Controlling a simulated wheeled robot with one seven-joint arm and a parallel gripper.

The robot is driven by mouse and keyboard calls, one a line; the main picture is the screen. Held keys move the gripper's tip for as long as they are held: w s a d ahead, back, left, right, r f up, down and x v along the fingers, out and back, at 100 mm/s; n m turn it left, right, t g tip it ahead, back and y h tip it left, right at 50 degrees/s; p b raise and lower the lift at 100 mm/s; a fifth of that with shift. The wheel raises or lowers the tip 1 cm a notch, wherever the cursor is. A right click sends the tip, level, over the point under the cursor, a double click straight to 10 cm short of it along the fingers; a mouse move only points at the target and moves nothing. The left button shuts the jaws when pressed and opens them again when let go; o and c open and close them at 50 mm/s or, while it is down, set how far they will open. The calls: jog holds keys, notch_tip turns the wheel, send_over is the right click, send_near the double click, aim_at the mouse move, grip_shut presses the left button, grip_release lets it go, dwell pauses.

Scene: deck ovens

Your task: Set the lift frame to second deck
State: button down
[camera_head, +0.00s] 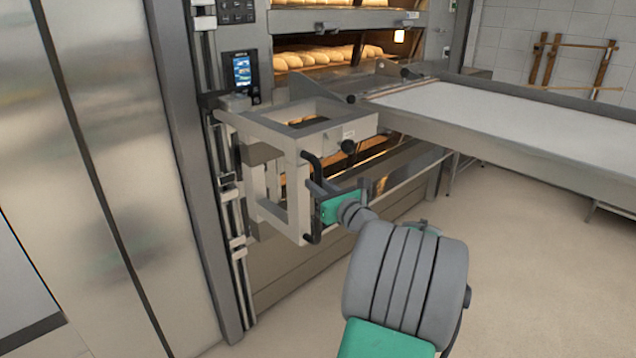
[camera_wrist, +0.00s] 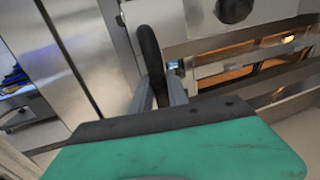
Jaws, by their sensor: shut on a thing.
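The lift frame (camera_head: 277,130) is a pale grey box-like frame on a vertical rail (camera_head: 226,190) at the left side of the deck oven. A black upright handle (camera_head: 314,232) is on its front face, and a black round knob (camera_head: 348,146) sits above and to the right. My gripper (camera_head: 318,190) is shut on the handle at about its middle. In the wrist view the black handle (camera_wrist: 150,55) rises between my two fingers. The frame's top is about level with the loader bed, below the deck where loaves show.
A long white-topped loader (camera_head: 490,120) reaches right from the oven front. Loaves (camera_head: 325,56) lie in a lit deck above. A steel cabinet wall (camera_head: 90,150) stands at left. The floor (camera_head: 540,280) at right is clear.

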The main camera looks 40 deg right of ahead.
jog(key=shift+f, duration=0.35)
jog(key=c, duration=1.3)
grip_release()
jog(key=shift+r, duration=0.1)
jog(key=s+a+b, duration=0.1)
jog(key=s+b, duration=0.1)
jog(key=s, duration=0.5)
jog(key=shift+s+a, duration=0.15)
jog(key=shift+s, duration=0.25)
